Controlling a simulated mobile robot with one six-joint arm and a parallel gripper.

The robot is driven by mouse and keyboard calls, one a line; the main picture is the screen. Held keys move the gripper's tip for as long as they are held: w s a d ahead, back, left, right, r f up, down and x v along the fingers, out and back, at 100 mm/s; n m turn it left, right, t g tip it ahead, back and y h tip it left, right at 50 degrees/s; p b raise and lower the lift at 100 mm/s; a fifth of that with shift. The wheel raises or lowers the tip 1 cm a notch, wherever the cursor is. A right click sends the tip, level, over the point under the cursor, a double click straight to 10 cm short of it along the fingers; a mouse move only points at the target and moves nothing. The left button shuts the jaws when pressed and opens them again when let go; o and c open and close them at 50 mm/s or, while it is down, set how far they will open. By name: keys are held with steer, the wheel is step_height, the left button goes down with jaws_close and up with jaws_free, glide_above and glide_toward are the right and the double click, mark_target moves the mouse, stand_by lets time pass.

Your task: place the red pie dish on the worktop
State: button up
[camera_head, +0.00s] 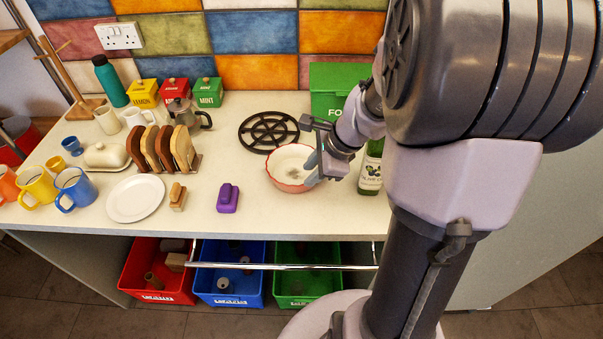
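The red pie dish (283,184) has a reddish outer wall and a pale inside. It is right of centre near the front of the worktop (240,217), in front of a black trivet. My gripper (312,166) is at the dish's right rim, with a finger overlapping the rim and inside. I cannot tell whether the fingers are closed on the rim, or whether the dish rests on the worktop or is just above it. My arm hides the worktop to the right.
The black trivet (269,132) lies behind the dish. A purple block (228,198), a small wooden brush (178,196) and a white plate (135,198) lie to the left. A green bottle (370,172) stands close right of my gripper. A toast rack (164,150) stands further left.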

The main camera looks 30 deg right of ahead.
steer(key=s+a+r+n, duration=0.3)
steer(key=a+r+n, duration=0.2)
steer(key=a+r, duration=0.15)
steer(key=s+a+r+n, duration=0.3)
steer(key=a+r+n, duration=0.25)
steer(key=a, duration=0.25)
steer(key=s+a+n+t+b, duration=0.1)
steer(key=s+a+n+b, duration=0.1)
steer(key=s+a+n, duration=0.3)
steer(key=s+n, duration=0.2)
steer(key=n, duration=0.1)
steer(key=shift+s+a+f+n, duration=0.25)
steer(key=shift+s+n, duration=0.1)
